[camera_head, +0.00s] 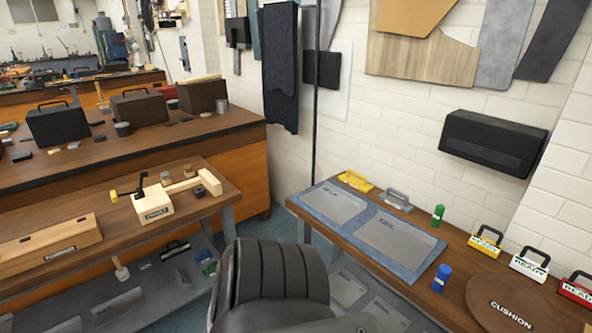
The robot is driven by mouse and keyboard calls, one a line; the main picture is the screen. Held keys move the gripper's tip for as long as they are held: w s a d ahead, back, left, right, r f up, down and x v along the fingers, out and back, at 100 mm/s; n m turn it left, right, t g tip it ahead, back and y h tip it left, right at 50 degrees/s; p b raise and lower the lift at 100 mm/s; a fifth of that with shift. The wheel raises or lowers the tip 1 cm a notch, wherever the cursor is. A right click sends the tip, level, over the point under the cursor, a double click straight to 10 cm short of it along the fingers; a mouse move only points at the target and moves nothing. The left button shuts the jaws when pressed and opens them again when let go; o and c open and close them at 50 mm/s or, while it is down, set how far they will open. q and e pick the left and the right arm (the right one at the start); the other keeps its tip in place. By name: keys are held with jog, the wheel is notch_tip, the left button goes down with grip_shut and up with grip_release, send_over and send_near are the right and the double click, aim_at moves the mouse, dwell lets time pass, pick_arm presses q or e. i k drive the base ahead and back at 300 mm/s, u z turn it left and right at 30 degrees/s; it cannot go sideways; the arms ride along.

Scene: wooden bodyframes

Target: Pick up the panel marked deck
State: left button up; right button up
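A flat grey panel (334,208) lies at the left end of the right-hand bench, on a blue mat (407,267). Its small lettering seems to read DECK. A second grey panel (396,241), marked TAIL, lies beside it to the right on the same mat. Neither of my grippers shows in the head view.
A dark ribbed seat-like shape (275,275) fills the bottom middle.

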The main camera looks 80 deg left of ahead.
aim_at(339, 206)
jog(key=u, duration=1.9)
jog(key=i, duration=1)
jog(key=z, duration=0.3)
